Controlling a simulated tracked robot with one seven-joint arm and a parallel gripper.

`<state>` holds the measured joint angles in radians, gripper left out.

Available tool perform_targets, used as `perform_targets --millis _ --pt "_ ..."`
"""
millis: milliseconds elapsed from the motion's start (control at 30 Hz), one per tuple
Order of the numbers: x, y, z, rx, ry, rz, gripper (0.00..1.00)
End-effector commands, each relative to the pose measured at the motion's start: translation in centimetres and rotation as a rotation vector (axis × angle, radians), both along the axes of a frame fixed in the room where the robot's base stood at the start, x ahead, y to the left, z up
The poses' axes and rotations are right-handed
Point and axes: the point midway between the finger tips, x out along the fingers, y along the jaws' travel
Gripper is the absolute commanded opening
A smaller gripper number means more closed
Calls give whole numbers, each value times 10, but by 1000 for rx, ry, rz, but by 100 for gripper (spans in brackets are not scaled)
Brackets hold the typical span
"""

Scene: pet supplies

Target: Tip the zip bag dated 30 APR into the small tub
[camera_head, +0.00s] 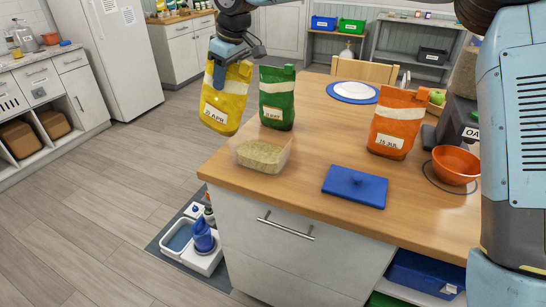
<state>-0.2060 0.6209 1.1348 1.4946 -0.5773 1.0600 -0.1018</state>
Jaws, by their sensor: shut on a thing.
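A yellow zip bag (225,103) with a white label ending in "APR" is in my gripper (219,72); the day number is hard to read. My gripper is shut on its top. The bag hangs slightly tilted, beyond the counter's left edge and left of the green bag. The small clear tub (263,154) stands at the counter's near left corner, below and right of the yellow bag. It holds a layer of tan-green grains. A blue lid (355,186) lies flat on the counter, right of the tub and apart from it.
A green bag (277,98) with a less legible label stands behind the tub. An orange bag (393,135), seemingly dated JUL, stands to the right. The wood between is clear.

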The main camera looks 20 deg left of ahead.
Motion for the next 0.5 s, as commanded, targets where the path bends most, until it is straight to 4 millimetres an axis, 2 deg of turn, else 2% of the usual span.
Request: perform_targets --millis 500 --pt "0 1 17 -290 24 1 0"
